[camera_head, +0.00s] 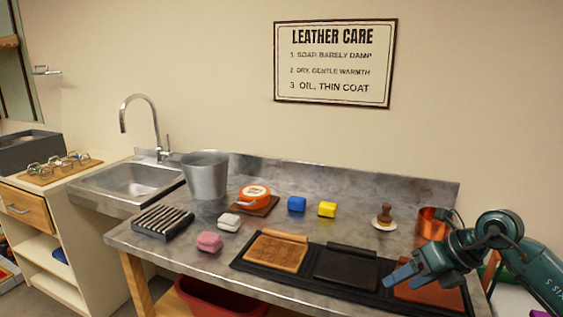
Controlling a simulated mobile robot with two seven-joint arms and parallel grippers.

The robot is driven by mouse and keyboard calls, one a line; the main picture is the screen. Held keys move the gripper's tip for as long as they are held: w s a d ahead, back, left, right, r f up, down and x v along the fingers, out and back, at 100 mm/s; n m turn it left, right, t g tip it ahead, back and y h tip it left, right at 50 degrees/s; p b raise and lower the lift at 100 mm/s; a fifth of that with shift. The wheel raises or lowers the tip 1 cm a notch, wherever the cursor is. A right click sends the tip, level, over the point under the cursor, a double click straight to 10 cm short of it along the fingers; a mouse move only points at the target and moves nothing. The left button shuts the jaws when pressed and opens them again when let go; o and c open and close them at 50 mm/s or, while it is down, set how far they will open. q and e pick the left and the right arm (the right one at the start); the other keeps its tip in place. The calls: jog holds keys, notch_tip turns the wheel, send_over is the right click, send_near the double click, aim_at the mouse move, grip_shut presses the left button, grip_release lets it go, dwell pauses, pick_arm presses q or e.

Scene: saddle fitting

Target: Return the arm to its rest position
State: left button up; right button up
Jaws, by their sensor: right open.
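My right arm (490,250) comes in from the right edge over the right end of the metal counter (215,262). Its gripper (394,278) is open with nothing seen between its fingers, in front of the reddish-brown leather panel (430,296) at the right end of the black mat (300,283). The gripper and forearm hide part of that panel. Whether the fingers touch it, I cannot tell. My left gripper is not in view.
A copper pot (430,223) stands close behind my right arm, beside a wooden-knobbed tool (384,216). A metal bucket (205,177) stands near the sink (138,181).

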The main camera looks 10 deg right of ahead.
jog(key=s+a+r+m+t+y+p, duration=0.1)
jog(key=s+a+m+t+y, duration=0.15)
jog(key=a+m+y, duration=0.4)
jog(key=s+a+m+t+y+p, duration=0.2)
jog(key=a+m+t+y, duration=0.15)
jog(key=a, duration=0.65)
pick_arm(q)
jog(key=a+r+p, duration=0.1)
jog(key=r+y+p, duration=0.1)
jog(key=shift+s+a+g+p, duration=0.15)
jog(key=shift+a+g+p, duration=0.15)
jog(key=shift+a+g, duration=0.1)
pick_arm(e)
jog(key=s+f+m+h, duration=0.6)
jog(key=f+m, duration=0.3)
jog(key=m, duration=0.3)
jog(key=s+f+m+h, duration=0.6)
jog(key=s+f+m, duration=0.2)
jog(key=m, duration=0.4)
jog(key=shift+a+f, duration=0.25)
jog(key=shift+f, duration=0.65)
